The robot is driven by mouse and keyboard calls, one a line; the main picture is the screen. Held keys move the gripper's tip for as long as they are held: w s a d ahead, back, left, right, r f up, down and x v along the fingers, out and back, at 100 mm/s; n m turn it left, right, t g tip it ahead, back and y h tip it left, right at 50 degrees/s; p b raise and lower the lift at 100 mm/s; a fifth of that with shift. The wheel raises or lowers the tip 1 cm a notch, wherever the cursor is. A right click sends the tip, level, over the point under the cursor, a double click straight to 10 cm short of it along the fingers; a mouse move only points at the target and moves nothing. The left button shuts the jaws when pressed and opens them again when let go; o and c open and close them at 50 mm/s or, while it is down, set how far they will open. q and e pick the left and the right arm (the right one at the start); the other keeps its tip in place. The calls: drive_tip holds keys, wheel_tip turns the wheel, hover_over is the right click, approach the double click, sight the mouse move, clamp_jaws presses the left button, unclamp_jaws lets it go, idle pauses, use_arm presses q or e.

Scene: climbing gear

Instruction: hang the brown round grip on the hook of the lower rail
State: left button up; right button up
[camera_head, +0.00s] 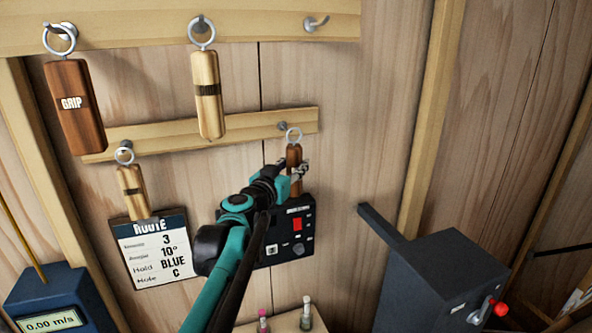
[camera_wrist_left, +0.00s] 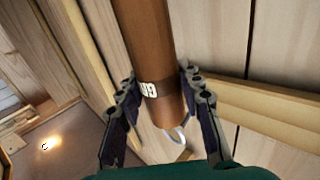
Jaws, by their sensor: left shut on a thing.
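The brown round grip (camera_head: 294,156) is upright in my left gripper (camera_head: 295,172), at the right end of the lower rail (camera_head: 220,131). The wrist view shows the brown grip (camera_wrist_left: 150,45) between the two fingers of the left gripper (camera_wrist_left: 160,82), with its pale label and metal ring (camera_wrist_left: 179,134). The lower rail's right hook (camera_head: 282,127) is just up and left of the ring (camera_head: 293,135). They overlap in the head view, but I cannot tell whether the ring is around the hook. My right gripper is not in view.
A light short grip (camera_head: 131,185) hangs at the lower rail's left. On the upper rail (camera_head: 260,22) hang a brown block grip (camera_head: 76,115) and a striped light grip (camera_head: 208,105); its right hook (camera_head: 315,23) is empty. A black control box (camera_head: 295,235) is behind my arm.

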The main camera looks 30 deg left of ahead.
use_arm(q)
drive_tip(key=shift+w+a+f+b, duration=0.2)
drive_tip(key=shift+w+a+b, duration=0.25)
drive_tip(key=shift+w+a, duration=0.95)
drive_tip(key=shift+w+a+f, duration=0.25)
drive_tip(key=shift+a+f, duration=0.2)
drive_tip(key=shift+a, duration=0.1)
drive_tip(key=o, duration=1.3)
drive_tip(key=shift+o, duration=0.2)
drive_tip(key=s+d, duration=0.1)
drive_tip(key=s, duration=1.1)
